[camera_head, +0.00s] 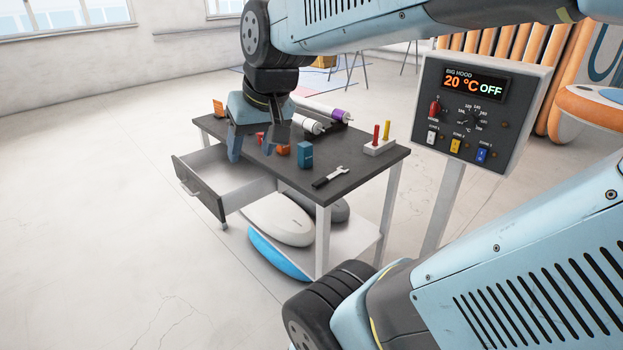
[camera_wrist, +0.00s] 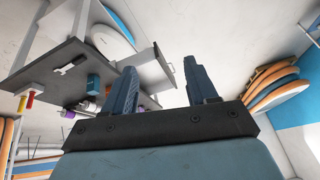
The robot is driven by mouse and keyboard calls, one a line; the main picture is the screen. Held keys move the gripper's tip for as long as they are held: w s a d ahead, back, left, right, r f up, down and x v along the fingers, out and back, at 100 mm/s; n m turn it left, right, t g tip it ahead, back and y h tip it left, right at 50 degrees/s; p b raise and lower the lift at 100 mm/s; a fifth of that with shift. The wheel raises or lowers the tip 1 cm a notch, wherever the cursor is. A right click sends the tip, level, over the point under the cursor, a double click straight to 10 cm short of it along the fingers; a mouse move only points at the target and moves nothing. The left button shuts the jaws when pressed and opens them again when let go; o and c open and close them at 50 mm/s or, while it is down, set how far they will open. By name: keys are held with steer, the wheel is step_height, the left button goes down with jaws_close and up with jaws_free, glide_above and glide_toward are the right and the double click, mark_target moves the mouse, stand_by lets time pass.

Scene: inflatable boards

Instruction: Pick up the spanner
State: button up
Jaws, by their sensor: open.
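The spanner (camera_head: 330,176) lies flat near the front right edge of the dark table top, its metal jaw end toward the back right and its black handle toward the front left. My gripper (camera_head: 234,158) points down over the left part of the table, near the open drawer. It is open, and the spanner lies to its right, clear of it. In the wrist view the fingers of my gripper (camera_wrist: 160,85) are apart with nothing between them. The spanner (camera_wrist: 71,66) also shows there, small, at the upper left on the table.
The table (camera_head: 275,183) also holds a blue box (camera_head: 305,154), white rolls (camera_head: 308,124), and a white block (camera_head: 380,147) with red and yellow pegs. Its drawer (camera_head: 207,187) is pulled out at the left. A control panel (camera_head: 478,109) on a post stands to the right.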

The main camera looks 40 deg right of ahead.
steer(key=w+d+f+m+g, duration=0.1)
steer(key=w+d+f+m, duration=0.4)
steer(key=w, duration=0.5)
steer(key=m+g+h, duration=0.4)
steer(key=m+h, duration=0.1)
steer(key=m, duration=0.5)
glide_toward(325, 178)
steer(key=x, duration=0.3)
steer(key=shift+a, duration=0.3)
steer(key=x, duration=0.4)
steer(key=shift+s+d, duration=0.15)
steer(key=shift+d, duration=0.15)
steer(key=shift+d+f, duration=0.2)
steer(key=shift+f, duration=0.35)
